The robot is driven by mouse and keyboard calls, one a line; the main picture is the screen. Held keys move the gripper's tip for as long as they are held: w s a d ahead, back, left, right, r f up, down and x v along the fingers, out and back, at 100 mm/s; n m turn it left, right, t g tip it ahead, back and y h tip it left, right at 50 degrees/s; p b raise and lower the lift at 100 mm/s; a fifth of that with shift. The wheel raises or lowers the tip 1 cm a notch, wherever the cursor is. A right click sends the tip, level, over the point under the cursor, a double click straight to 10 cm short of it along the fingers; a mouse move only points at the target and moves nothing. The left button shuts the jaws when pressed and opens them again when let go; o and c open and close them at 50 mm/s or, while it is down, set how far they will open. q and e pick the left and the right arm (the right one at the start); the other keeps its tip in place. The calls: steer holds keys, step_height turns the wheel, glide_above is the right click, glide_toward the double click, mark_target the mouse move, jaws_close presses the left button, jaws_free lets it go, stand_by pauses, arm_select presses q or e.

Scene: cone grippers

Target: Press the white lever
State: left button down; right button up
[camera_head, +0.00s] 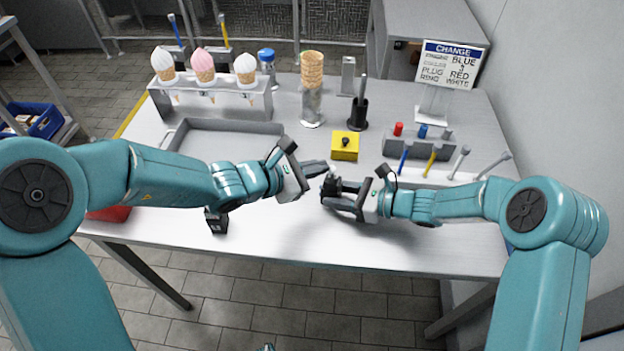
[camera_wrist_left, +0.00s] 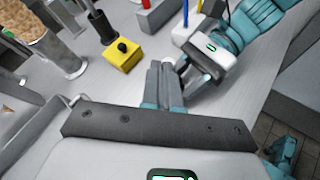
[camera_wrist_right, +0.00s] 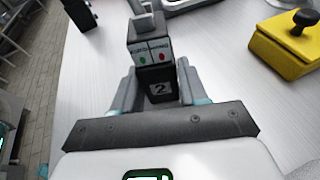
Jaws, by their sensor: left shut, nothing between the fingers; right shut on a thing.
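My right gripper (camera_head: 335,193) is shut on a small black box (camera_wrist_right: 158,82), marked 2, with red and green marks on its upper face. A pale upright piece (camera_wrist_right: 146,28), possibly the white lever, shows at the box's top in the right wrist view. A small white tip also shows there in the head view (camera_head: 332,171). My left gripper (camera_head: 318,169) is shut and empty, its fingertips close beside that tip. I cannot tell whether they touch it. The left wrist view shows its closed fingers (camera_wrist_left: 165,84) crossing in front of the right gripper, hiding most of the box.
A yellow block with a black knob (camera_head: 345,146) stands just behind the grippers. A rack with blue, yellow and pale rods (camera_head: 458,162) is at right. A grey tray (camera_head: 220,126) lies left, below the ice-cream stand (camera_head: 230,100). Another black box (camera_head: 216,221) stands near the front edge.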

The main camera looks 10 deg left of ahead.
arm_select(q)
steer(key=w, duration=0.2)
steer(key=w+d+r, duration=0.1)
steer(key=shift+w, duration=0.15)
steer(key=shift+r, duration=0.1)
stand_by(1.5)
steer(key=shift+r, duration=0.7)
steer(key=shift+a, duration=0.15)
steer(key=s+a+r, duration=0.4)
steer(key=a+r, duration=0.4)
steer(key=a, duration=0.1)
steer(key=shift+s, duration=0.3)
